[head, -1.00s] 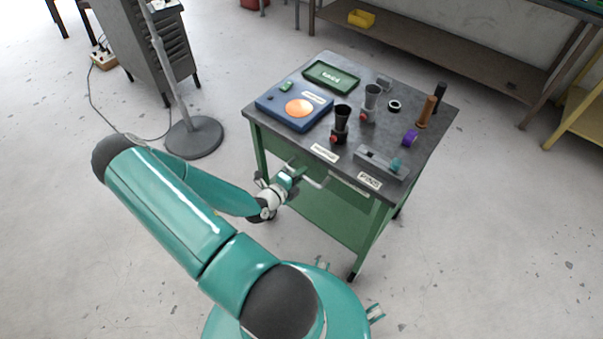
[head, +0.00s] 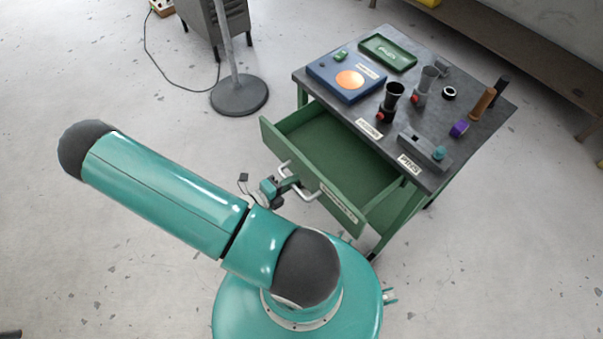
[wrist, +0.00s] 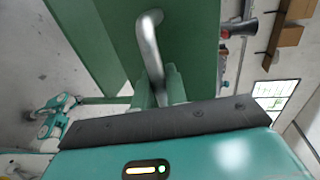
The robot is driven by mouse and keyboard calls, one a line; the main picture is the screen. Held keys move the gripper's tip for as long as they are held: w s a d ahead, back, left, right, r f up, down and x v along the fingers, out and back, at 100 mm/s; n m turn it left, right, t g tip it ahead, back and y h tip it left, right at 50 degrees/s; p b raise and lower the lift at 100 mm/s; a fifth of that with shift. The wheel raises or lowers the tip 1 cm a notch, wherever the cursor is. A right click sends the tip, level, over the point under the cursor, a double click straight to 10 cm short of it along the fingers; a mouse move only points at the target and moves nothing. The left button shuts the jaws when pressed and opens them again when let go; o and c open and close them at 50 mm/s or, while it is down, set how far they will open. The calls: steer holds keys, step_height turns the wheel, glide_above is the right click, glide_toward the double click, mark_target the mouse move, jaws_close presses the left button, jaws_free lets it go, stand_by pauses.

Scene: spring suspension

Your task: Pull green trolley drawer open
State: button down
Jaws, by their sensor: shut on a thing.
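The green trolley (head: 402,222) stands right of centre in the head view with a dark grey top. Its green drawer (head: 318,146) is pulled well out, and its inside looks empty. A silver bar handle (head: 312,194) is on the drawer's front, beside a white label. My gripper (head: 284,183) is at the left part of this handle and shut on it. In the wrist view the handle (wrist: 151,50) runs down between the fingers of my gripper (wrist: 158,88), close to the green drawer front (wrist: 188,40). The fingertips are partly hidden by my own wrist housing.
On the trolley top are a blue box with an orange disc (head: 347,79), a green tray (head: 388,53), black and grey cups, a brown cylinder (head: 482,103) and a purple piece (head: 459,129). A round stand base (head: 239,96) is on the floor to the left.

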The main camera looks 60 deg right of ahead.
steer(key=shift+a, duration=0.15)
steer(key=c, duration=1.5)
jaws_free()
steer(key=shift+w, duration=0.1)
steer(key=shift+o, duration=0.2)
steer(key=shift+a, duration=0.1)
steer(key=v, duration=1.3)
steer(key=shift+w+a, duration=0.2)
steer(key=shift+a, duration=0.1)
steer(key=shift+r, duration=0.1)
